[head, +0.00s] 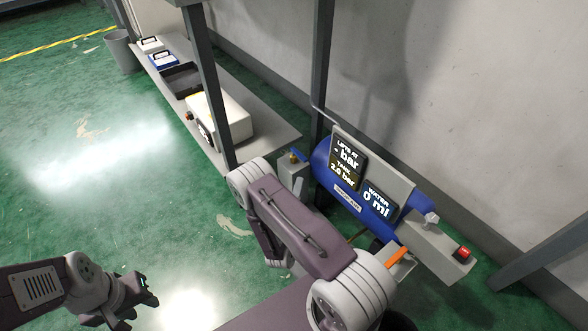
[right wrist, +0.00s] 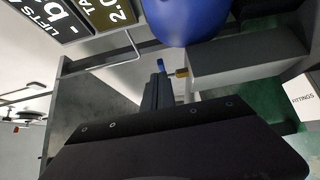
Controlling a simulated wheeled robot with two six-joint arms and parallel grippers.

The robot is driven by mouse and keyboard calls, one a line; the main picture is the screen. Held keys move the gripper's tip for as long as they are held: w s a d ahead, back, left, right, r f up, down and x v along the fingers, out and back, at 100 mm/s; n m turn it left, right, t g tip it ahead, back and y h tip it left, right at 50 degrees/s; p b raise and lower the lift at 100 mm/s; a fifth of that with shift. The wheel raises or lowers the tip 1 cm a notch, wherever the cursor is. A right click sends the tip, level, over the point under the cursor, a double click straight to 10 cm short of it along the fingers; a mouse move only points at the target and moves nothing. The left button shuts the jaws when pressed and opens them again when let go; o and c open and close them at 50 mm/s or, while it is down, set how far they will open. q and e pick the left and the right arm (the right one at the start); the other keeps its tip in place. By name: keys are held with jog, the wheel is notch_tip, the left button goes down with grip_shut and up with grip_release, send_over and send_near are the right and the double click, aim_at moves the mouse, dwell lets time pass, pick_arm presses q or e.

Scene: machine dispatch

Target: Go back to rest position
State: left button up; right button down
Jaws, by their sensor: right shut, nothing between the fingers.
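My left gripper (head: 138,299) is at the lower left of the head view, over the green floor and apart from any object. Its jaws are dark and small there, and I cannot tell how far they are spread. My right arm crosses the middle of the head view and hides its own hand. In the right wrist view my right gripper (right wrist: 158,92) is shut and empty. Its dark fingers point toward the blue tank (right wrist: 185,18), which also shows at the right in the head view (head: 324,160).
Display panels (head: 347,162) sit on the tank, and a red button (head: 462,253) is on a grey box beside it. A grey shelf (head: 262,137) holds a cream machine (head: 232,118) and a dark tray (head: 182,80). A bin (head: 121,52) stands behind. The floor at left is clear.

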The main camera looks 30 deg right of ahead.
pick_arm(q)
jog(key=shift+r, duration=0.5)
pick_arm(e)
jog(key=shift+s+a+f, duration=0.1)
jog(key=shift+s+a, duration=0.05)
jog(key=shift+s, duration=1)
